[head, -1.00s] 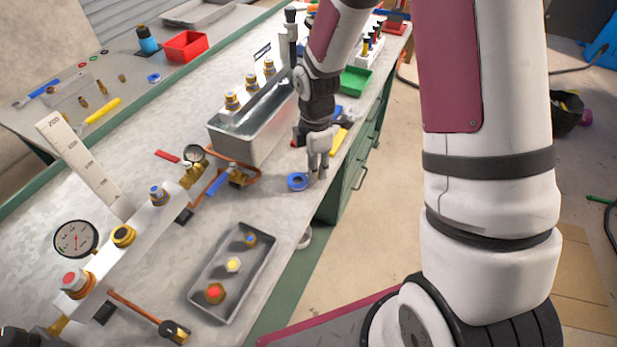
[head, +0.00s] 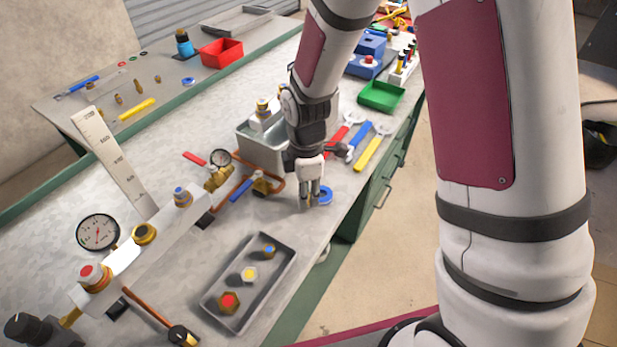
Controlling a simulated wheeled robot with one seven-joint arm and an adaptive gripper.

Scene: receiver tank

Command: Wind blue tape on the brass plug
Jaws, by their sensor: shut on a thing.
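My gripper (head: 309,203) points down low over the near bench, close to its front edge. Its fingers are shut on a small brass-coloured piece that looks like the brass plug, mostly hidden between the fingertips. The blue tape roll (head: 325,195) lies flat on the bench just right of the fingers, partly behind them. I cannot tell whether the fingers or the piece touch the tape.
A grey tray (head: 285,262) holds three fittings with blue, yellow and red centres. A manifold (head: 125,258) with a gauge (head: 98,232) stands left. A metal tank (head: 262,150), wrenches (head: 373,150) and a green bin (head: 381,95) lie beyond my gripper.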

